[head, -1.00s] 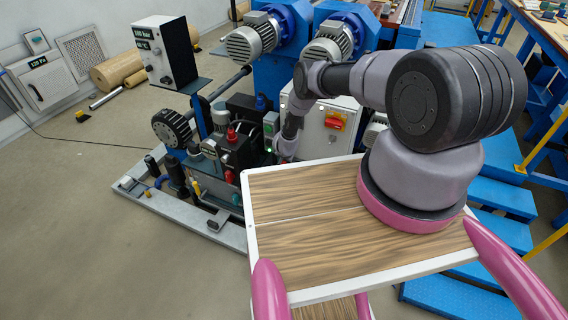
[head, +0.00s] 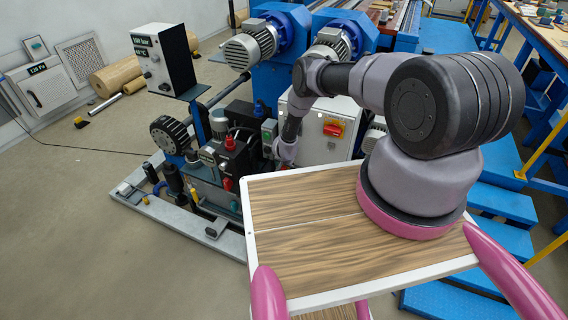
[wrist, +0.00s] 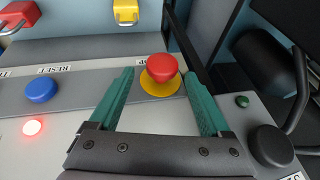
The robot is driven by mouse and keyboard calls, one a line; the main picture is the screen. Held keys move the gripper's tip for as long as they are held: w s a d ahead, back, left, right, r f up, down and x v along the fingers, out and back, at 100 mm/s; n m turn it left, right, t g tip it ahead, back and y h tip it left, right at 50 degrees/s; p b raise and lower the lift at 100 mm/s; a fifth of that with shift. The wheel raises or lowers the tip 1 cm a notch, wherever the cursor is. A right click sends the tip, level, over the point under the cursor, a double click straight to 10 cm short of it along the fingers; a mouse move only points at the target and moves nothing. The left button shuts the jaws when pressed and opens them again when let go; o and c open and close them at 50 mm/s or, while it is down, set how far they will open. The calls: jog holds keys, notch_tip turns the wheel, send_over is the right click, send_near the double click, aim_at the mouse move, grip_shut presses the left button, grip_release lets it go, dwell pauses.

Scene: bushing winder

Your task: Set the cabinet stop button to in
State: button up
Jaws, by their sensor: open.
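The stop button is a red mushroom head (wrist: 162,68) on a yellow collar, set in a grey panel (wrist: 150,118) in the wrist view. The button stands between the two green fingers of my gripper (wrist: 153,70). The fingers are open, one on each side, with gaps to the red head. Whether the button is in or out is hard to tell; its head shows clear above the collar. Its label is partly hidden by the left finger. In the head view my wrist (head: 286,148) reaches to the machine; my fingers and the button cannot be made out there.
A blue button (wrist: 41,90) near a RESET label and a lit red lamp (wrist: 32,127) are left of the fingers. A black knob (wrist: 271,147) and small green button (wrist: 242,101) are right. A white cabinet (head: 318,145) with a red switch stands beside my wrist.

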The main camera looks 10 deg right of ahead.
jog(key=v, duration=0.9)
